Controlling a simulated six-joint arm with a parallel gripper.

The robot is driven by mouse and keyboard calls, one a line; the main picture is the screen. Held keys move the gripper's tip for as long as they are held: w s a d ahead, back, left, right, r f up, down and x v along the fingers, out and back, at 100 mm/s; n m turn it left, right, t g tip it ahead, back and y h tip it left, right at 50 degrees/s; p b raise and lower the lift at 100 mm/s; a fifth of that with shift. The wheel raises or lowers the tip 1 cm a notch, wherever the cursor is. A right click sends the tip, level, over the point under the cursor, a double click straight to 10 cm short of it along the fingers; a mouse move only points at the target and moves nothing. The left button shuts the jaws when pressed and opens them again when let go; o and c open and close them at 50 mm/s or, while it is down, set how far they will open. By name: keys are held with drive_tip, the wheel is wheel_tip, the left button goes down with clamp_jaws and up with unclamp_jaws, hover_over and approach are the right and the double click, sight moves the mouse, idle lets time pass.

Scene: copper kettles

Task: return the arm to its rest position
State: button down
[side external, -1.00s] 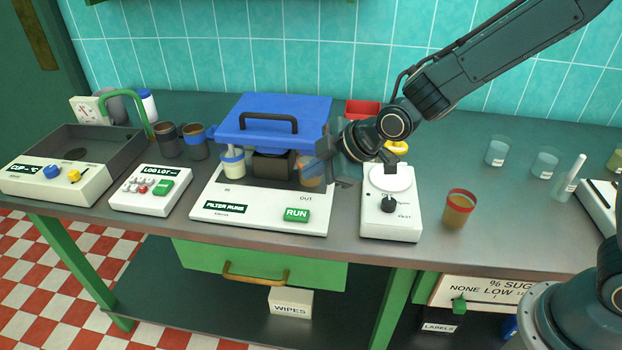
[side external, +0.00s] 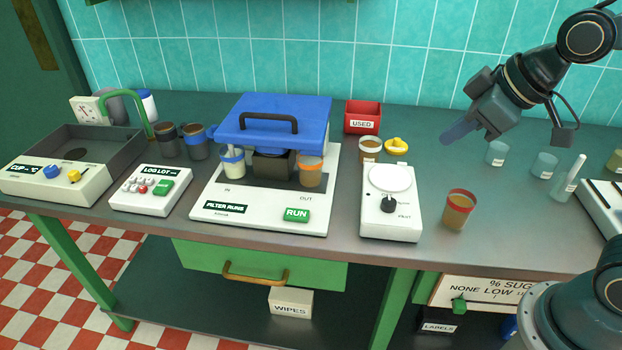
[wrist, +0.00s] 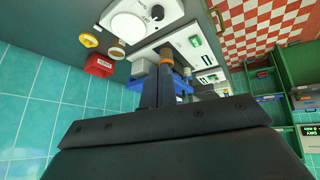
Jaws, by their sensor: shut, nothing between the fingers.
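My gripper (side external: 462,132) is in the air above the right part of the counter, with its blue-grey fingers together and nothing held. It points left and down. In the wrist view the fingers of my gripper (wrist: 158,85) stick up from the dark palm, closed, with the bench machines beyond them. My gripper touches nothing on the counter.
The filter machine (side external: 260,212) has a raised blue lid (side external: 290,105), with cups under it. Right of it stand a white plate device (side external: 391,215), a red USED bin (side external: 362,117), a yellow knobbed object (side external: 396,146) and an amber cup (side external: 459,209). Clear beakers (side external: 545,164) stand right.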

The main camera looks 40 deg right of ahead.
drive_tip(key=s+d+m+g+h, duration=0.1)
drive_tip(key=s+d+m, duration=0.2)
drive_tip(key=s, duration=0.8)
drive_tip(key=shift+d+r+m, duration=0.15)
drive_tip(key=shift+r+m, duration=0.1)
drive_tip(key=shift+m, duration=0.45)
idle(3.2)
